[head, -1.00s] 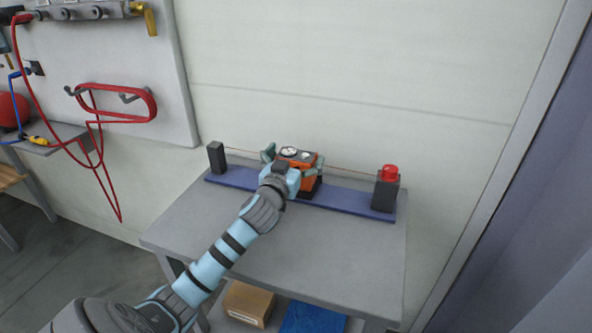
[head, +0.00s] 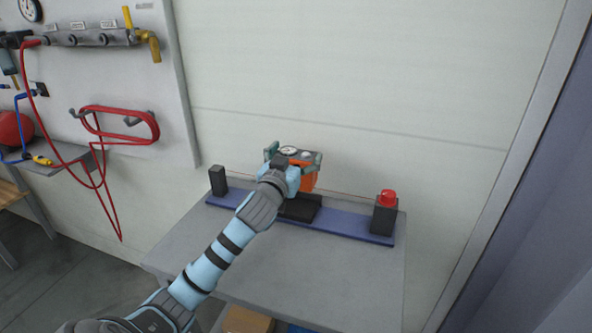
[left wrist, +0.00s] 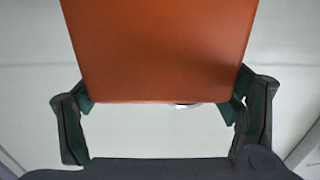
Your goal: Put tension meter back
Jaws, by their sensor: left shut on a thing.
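The tension meter (head: 303,176) is an orange box with a grey top and a round dial. My left gripper (head: 292,160) is shut on it and holds it above a black cradle (head: 299,208) on the blue rail. The meter looks clear of the cradle. In the left wrist view the orange body (left wrist: 160,50) fills the upper middle, between the two fingers of my left gripper (left wrist: 165,105). The gripper and arm hide part of the meter's front in the head view. My right gripper is not in view.
The blue rail (head: 350,223) lies on a grey table (head: 240,265). A black post (head: 218,181) stands at its left end and a dark block with a red button (head: 387,197) at its right. A thin wire runs behind the meter. A red hose (head: 120,122) hangs on the wall.

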